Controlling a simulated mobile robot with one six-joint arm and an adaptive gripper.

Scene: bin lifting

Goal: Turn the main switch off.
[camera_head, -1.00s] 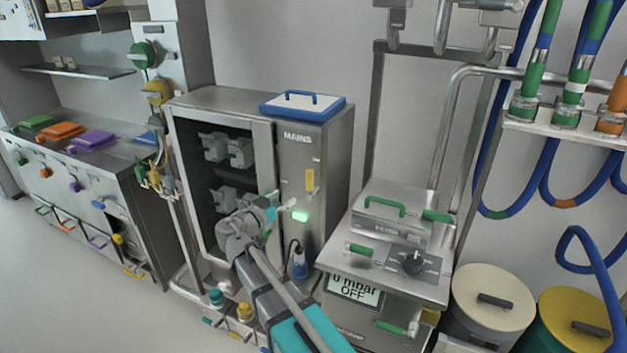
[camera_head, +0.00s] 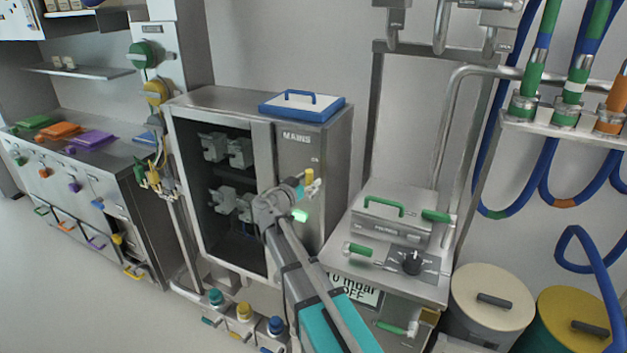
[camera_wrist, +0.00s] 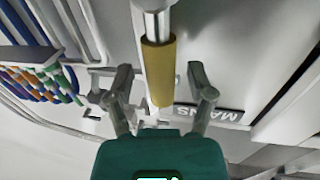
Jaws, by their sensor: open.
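The main switch is a yellow lever (camera_head: 309,176) on the front panel of the steel cabinet marked MAINS (camera_head: 296,138). The lever points up, and its lower part is hidden behind my gripper. My gripper (camera_head: 300,190) is in front of this panel, at the lever. In the wrist view the yellow lever (camera_wrist: 158,72) with its metal shaft lies between the two spread fingers of my gripper (camera_wrist: 163,82). There is a gap on each side, so the fingers are open around it without visible contact.
A lit green element (camera_head: 299,215) is on the panel below the lever. A blue-rimmed lid (camera_head: 303,106) lies on the cabinet. A steel unit with a black knob (camera_head: 412,263) stands to the right. Bottles (camera_head: 244,312) stand low in front. Open floor is at left.

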